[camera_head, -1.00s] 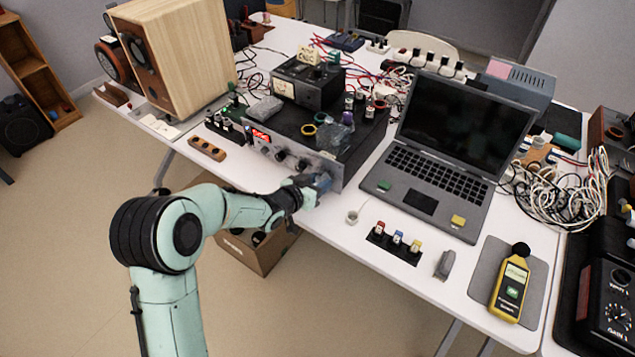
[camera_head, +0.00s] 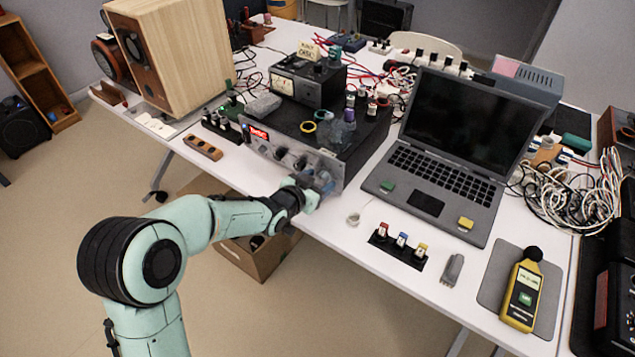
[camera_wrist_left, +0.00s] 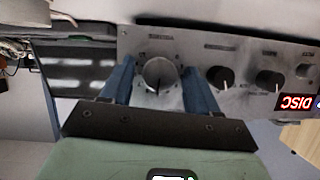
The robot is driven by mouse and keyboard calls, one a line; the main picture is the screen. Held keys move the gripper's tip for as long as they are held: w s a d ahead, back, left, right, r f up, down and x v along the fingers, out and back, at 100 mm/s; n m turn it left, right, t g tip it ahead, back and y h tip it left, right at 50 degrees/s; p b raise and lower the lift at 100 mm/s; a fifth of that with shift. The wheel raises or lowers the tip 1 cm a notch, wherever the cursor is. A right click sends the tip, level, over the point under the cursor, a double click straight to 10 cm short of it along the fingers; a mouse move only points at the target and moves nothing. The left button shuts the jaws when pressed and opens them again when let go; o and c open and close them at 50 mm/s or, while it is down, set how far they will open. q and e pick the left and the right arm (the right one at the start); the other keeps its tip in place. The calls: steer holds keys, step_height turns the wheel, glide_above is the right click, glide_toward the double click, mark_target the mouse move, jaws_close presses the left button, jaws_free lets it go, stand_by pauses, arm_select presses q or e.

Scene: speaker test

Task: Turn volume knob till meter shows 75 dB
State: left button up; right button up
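The amplifier (camera_head: 290,155) has a silver front panel with several knobs and a red lit display. In the left wrist view its panel (camera_wrist_left: 215,62) appears upside down, with a large silver volume-like knob (camera_wrist_left: 160,75) and smaller dark knobs. My left gripper (camera_head: 318,187) is at the panel's right end. In the wrist view its blue fingers (camera_wrist_left: 158,70) stand open on either side of the large silver knob, with visible gaps. The yellow sound meter (camera_head: 522,290) lies on a grey mat at the front right; its reading is too small to tell. My right gripper is not in view.
An open laptop (camera_head: 440,160) stands right of the amplifier. A wooden speaker (camera_head: 180,60) stands at the back left. A small analog-dial box (camera_head: 305,85) sits on the amplifier. Coloured bottles on a black strip (camera_head: 400,245) are near the front edge. Tangled cables (camera_head: 575,200) lie at right.

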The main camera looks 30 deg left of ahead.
arm_select(q)
steer(key=shift+s, duration=0.1)
steer(key=p+v, duration=0.2)
steer(key=v, duration=1.1)
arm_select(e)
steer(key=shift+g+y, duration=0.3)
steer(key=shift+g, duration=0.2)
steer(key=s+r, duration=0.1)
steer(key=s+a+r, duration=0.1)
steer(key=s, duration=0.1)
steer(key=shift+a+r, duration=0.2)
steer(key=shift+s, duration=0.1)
